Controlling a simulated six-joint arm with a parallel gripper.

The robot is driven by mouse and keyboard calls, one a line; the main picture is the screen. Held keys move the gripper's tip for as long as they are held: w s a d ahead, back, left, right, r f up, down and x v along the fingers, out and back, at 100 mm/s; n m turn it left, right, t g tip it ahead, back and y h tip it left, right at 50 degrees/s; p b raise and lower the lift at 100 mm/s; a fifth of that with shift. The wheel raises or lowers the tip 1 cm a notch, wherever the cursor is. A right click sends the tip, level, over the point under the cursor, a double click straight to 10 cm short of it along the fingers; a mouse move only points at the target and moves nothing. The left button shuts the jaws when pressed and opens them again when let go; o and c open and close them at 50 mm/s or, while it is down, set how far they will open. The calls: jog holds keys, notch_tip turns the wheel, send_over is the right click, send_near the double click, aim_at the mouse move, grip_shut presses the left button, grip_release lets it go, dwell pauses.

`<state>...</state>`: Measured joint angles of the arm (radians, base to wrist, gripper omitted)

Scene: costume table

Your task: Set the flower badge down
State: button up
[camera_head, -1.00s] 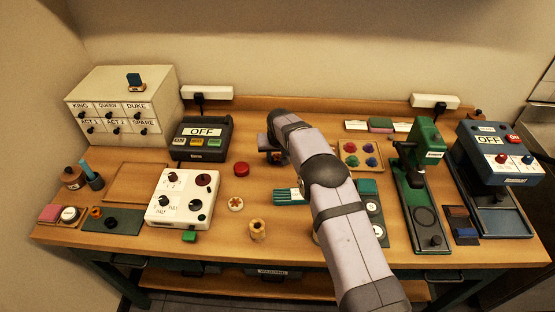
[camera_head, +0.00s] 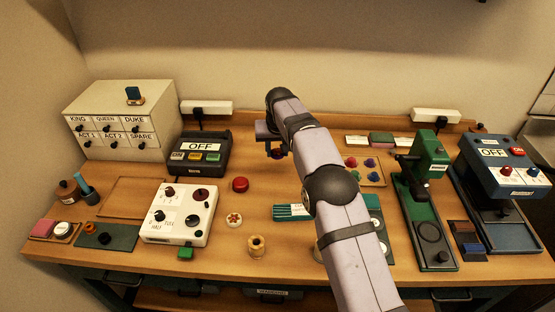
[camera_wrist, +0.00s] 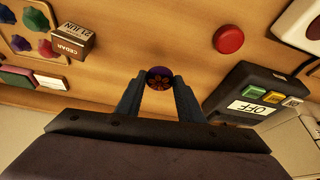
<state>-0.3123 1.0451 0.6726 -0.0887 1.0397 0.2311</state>
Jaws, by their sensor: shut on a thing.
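My gripper (camera_wrist: 160,82) is shut on a round dark purple badge with an orange flower pattern (camera_wrist: 158,72), which sits between the fingertips in the wrist view. In the head view my gripper (camera_head: 275,150) is over the back middle of the table, right of the black OFF box, and the dark badge (camera_head: 277,154) shows small below it. I cannot tell exactly how high it is above the wood.
Bare wood lies around the held badge. Near it are a red round piece (camera_wrist: 229,39), the black OFF box (camera_wrist: 252,106), a date block (camera_wrist: 73,43) and a tray of coloured knobs (camera_wrist: 65,68). A white control box (camera_head: 180,232) and a green press (camera_head: 430,205) stand further off.

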jog(key=shift+r, duration=0.25)
